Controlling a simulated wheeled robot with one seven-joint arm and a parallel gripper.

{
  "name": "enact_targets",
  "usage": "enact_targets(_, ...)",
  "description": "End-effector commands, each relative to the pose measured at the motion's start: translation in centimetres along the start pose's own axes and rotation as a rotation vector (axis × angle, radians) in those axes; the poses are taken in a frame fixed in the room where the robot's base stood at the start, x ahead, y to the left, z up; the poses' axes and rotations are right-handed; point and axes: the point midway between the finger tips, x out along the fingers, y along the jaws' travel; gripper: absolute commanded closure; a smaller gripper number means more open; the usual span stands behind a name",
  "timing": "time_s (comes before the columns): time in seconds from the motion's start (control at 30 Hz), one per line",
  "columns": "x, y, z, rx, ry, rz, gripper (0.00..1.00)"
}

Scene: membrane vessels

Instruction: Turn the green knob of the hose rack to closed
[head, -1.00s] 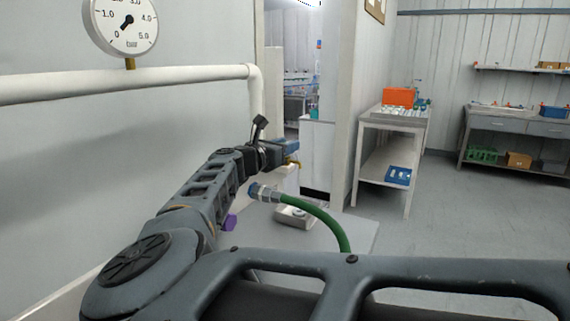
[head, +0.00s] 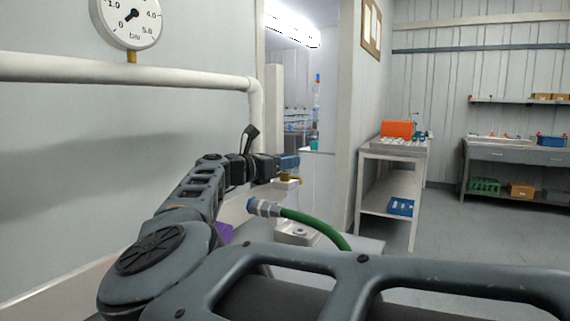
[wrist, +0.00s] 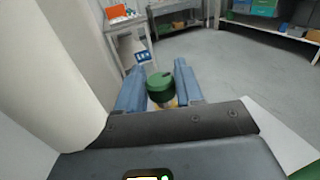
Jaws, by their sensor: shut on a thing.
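The green knob (wrist: 159,86) shows in the wrist view as a dark green cap between the two blue fingers of my gripper (wrist: 160,88). The gripper is shut on it, one finger on each side. A yellowish part shows just below the knob. In the head view my gripper (head: 289,162) is at the end of the arm, beside the wall pipe's lower end, with a brass fitting (head: 291,180) just below it. The knob cannot be made out there. I cannot tell how far the knob is turned.
A white pipe (head: 130,70) and a pressure gauge (head: 131,16) are on the left wall. A white table (head: 393,150) stands behind to the right, with open floor (head: 440,220) beside it.

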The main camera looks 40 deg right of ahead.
Motion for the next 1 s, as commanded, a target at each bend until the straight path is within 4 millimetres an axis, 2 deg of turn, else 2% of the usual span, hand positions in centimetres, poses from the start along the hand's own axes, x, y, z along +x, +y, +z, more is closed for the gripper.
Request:
enact_targets(0.13, 0.1, 0.1, 0.5, 0.003, -0.006, 0.004, 0.94)
enact_targets(0.17, 0.1, 0.1, 0.5, 0.003, -0.006, 0.004, 0.62)
enact_targets(0.33, 0.1, 0.1, 0.3, 0.002, -0.004, 0.002, 0.46)
enact_targets(0.67, -0.5, 0.1, 0.1, 0.001, -0.003, 0.003, 0.45)
enact_targets(1.0, -5.7, 0.1, 0.1, 0.002, -0.003, 0.004, 0.45)
